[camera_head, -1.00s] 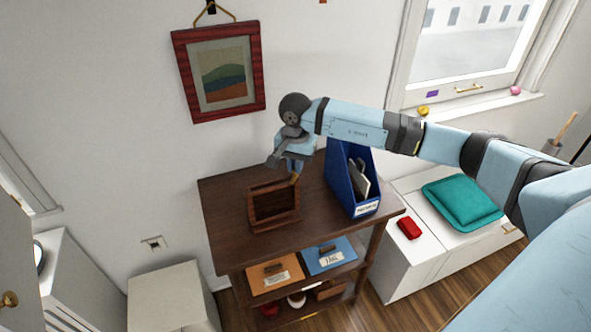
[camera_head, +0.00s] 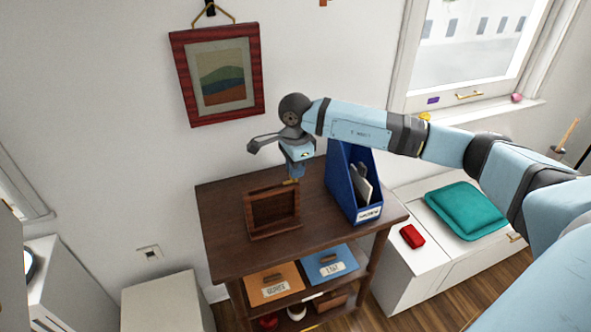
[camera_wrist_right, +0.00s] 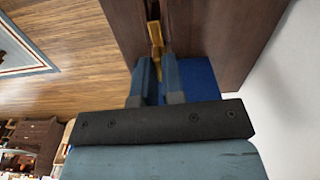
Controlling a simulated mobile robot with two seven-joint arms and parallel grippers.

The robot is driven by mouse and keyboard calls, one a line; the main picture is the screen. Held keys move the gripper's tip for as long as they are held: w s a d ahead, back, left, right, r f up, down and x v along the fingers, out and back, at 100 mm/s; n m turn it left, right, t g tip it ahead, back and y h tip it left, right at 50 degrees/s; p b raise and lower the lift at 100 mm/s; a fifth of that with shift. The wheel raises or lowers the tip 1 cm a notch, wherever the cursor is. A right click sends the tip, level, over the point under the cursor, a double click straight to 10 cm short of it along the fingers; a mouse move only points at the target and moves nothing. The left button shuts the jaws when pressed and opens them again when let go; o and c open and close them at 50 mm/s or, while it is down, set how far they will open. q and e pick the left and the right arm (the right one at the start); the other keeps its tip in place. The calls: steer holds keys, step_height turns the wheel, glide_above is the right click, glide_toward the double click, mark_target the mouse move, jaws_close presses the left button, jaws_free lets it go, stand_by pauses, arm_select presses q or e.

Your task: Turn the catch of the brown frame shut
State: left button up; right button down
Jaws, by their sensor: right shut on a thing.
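The brown frame (camera_head: 250,213) stands on the dark wooden table, leaning back a little. Its brass catch (camera_head: 288,182) is at the top right edge. My right gripper (camera_head: 294,177) is at that edge, reaching down from above. In the right wrist view, my right gripper's blue fingers (camera_wrist_right: 158,72) are closed on the brass catch (camera_wrist_right: 155,35), which sticks out between their tips against dark wood. The fingers hide part of the catch. My left gripper is not in view.
A blue file holder (camera_head: 343,185) stands close to the right of the frame on the table (camera_head: 222,240). A red-framed picture (camera_head: 180,75) hangs on the wall behind. A white bench with a teal cushion (camera_head: 465,210) is to the right. The table's left part is clear.

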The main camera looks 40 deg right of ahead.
steer(key=shift+m, duration=0.4)
steer(key=c, duration=1.2)
jaws_free()
step_height(320, 180, up, 14)
steer(key=shift+f+b, duration=0.1)
steer(key=shift+b, duration=0.25)
